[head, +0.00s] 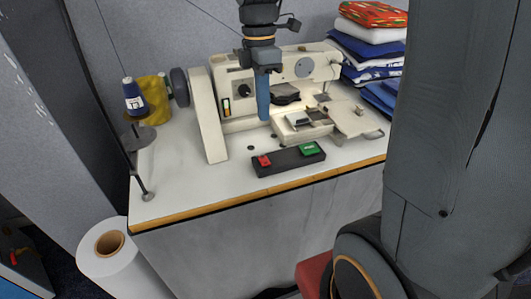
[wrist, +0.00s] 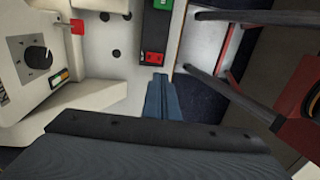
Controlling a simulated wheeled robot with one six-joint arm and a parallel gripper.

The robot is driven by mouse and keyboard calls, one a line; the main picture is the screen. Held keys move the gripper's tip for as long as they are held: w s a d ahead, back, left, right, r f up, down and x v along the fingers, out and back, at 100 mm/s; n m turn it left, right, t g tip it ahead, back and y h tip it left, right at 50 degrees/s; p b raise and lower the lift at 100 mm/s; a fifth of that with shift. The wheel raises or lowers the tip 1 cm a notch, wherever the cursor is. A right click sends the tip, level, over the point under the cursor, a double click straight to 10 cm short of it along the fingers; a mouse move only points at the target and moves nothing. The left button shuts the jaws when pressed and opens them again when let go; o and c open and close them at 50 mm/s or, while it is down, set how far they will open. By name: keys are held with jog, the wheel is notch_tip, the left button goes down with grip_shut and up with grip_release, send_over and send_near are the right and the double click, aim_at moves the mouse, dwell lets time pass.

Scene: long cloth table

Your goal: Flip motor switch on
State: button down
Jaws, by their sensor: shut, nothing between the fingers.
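A dark switch box (head: 288,161) lies on the white tabletop near its front edge. It has a red button (head: 264,161) on its left and a green button (head: 309,149) on its right. The wrist view also shows the red button (wrist: 152,57) and, at the top edge, the green button (wrist: 161,4). My gripper (head: 264,117) points down in front of the sewing machine, with its blue fingers shut and empty. In the wrist view the fingertips (wrist: 157,77) appear just below the red button; I cannot tell the height gap.
A cream sewing machine (head: 205,115) stands behind the box, with a dial and a small yellow-green rocker (wrist: 60,77). Thread cones (head: 134,97) stand at left and folded cloth (head: 367,50) at back right. Bare tabletop (head: 180,180) lies left of the box.

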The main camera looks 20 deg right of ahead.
aim_at(264, 161)
jog(key=f, duration=0.4)
jog(key=s+f+p, duration=0.1)
jog(key=f, duration=0.8)
jog(key=shift+s+f+p, duration=0.3)
jog(key=shift+s+p, duration=0.05)
jog(key=shift+s+f, duration=0.1)
jog(key=shift+f, duration=0.05)
jog(key=shift+w+r+p, duration=0.2)
jog(key=shift+w+p, duration=0.15)
jog(key=shift+w, duration=0.45)
jog(key=shift+r, duration=0.15)
jog(key=shift+s+r+p, duration=0.1)
jog(key=shift+r+p, duration=0.5)
jog(key=shift+p, duration=0.1)
notch_tip(264, 161, up, 12)
jog(key=s, duration=0.1)
jog(key=shift+s+r+p, duration=0.2)
jog(key=shift+s+p, duration=0.05)
jog(key=shift+p, duration=0.1)
